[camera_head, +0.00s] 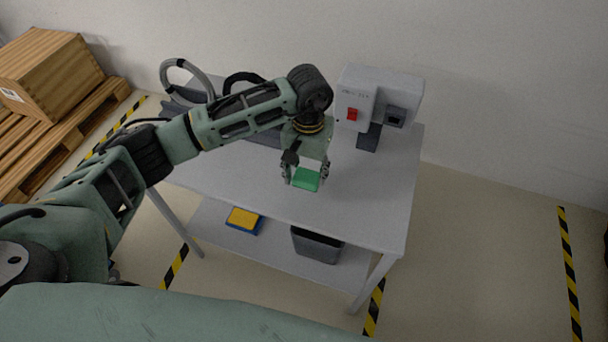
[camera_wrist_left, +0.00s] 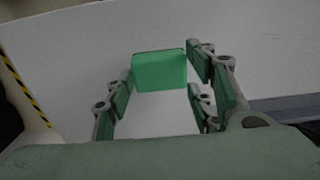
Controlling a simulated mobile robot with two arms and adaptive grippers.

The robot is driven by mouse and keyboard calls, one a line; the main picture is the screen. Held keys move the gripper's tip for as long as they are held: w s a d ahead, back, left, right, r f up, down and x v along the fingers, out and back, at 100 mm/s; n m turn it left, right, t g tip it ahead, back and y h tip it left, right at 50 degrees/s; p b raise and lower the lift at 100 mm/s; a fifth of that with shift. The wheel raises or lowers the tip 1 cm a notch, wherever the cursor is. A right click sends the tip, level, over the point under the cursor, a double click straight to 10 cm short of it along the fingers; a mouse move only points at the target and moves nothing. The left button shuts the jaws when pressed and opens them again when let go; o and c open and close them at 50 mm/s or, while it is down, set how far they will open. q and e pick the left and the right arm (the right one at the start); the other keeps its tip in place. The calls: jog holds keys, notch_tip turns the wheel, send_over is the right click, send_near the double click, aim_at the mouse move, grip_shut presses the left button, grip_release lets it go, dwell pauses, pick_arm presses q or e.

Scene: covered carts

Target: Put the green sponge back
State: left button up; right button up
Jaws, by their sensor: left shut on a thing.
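The green sponge (camera_head: 306,180) is a small block between the fingers of my left gripper (camera_head: 305,173), over the grey table top (camera_head: 371,203). In the left wrist view the sponge (camera_wrist_left: 160,71) sits between the fingertips (camera_wrist_left: 160,75), with its broad face toward the camera. My left gripper is shut on the sponge. From these views I cannot tell whether the sponge touches the table. My right gripper is not in view.
A grey box with a red switch (camera_head: 352,114) stands at the table's back right. A grey hose (camera_head: 172,76) is at the back left. The lower shelf holds a blue-and-yellow item (camera_head: 243,220) and a dark bin (camera_head: 316,246). The table's front right is clear.

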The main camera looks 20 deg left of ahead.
aim_at(305, 175)
pick_arm(q)
jog(key=shift+s+a+f, duration=0.1)
jog(key=shift+a+f, duration=0.2)
jog(key=shift+f, duration=0.15)
notch_tip(305, 175, down, 4)
jog(key=shift+r+p, duration=0.15)
jog(key=shift+p, duration=0.75)
jog(key=o, duration=0.9)
jog(key=shift+c, duration=0.2)
jog(key=shift+o, duration=1.4)
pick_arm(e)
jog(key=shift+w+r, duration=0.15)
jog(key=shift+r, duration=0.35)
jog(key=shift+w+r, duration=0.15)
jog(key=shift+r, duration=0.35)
pick_arm(q)
jog(key=shift+r+b, duration=0.35)
jog(key=shift+r, duration=0.25)
notch_tip(305, 175, up, 9)
jog(key=b, duration=0.3)
jog(key=shift+r, duration=0.95)
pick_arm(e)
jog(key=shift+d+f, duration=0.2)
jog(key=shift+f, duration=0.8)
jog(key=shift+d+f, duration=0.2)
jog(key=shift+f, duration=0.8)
